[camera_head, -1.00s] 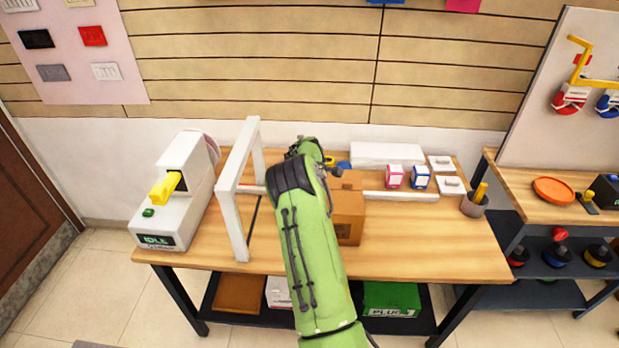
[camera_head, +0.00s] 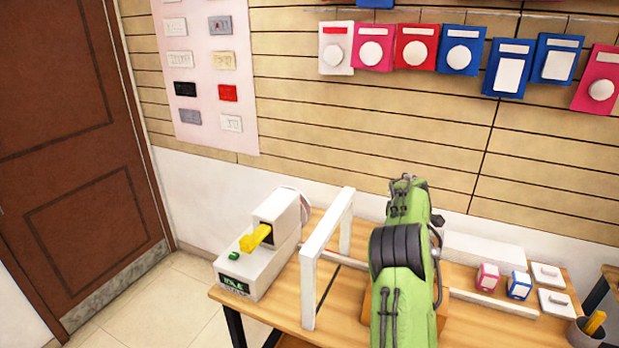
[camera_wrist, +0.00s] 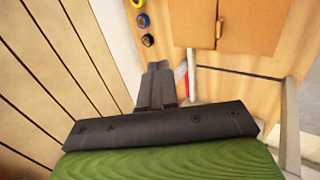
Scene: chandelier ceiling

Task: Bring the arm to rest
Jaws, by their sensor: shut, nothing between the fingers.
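My green arm reaches up from the bottom of the head view over the wooden workbench (camera_head: 480,325). Its far end hides my gripper's fingers there. In the wrist view my gripper (camera_wrist: 158,68) has its two dark fingers together, with nothing between them. The fingers point toward the bench top, close to the slatted wall (camera_wrist: 40,70). A brown cardboard box (camera_wrist: 225,25) lies beyond the fingertips in the wrist view. My arm hides most of that box in the head view.
A white frame (camera_head: 310,290) stands left of my arm. A white machine (camera_head: 250,265) with a yellow part is further left. Small pink (camera_head: 487,277) and blue (camera_head: 518,285) boxes and a pen cup (camera_head: 586,338) are to the right. Coloured packs (camera_head: 460,50) hang on the wall above.

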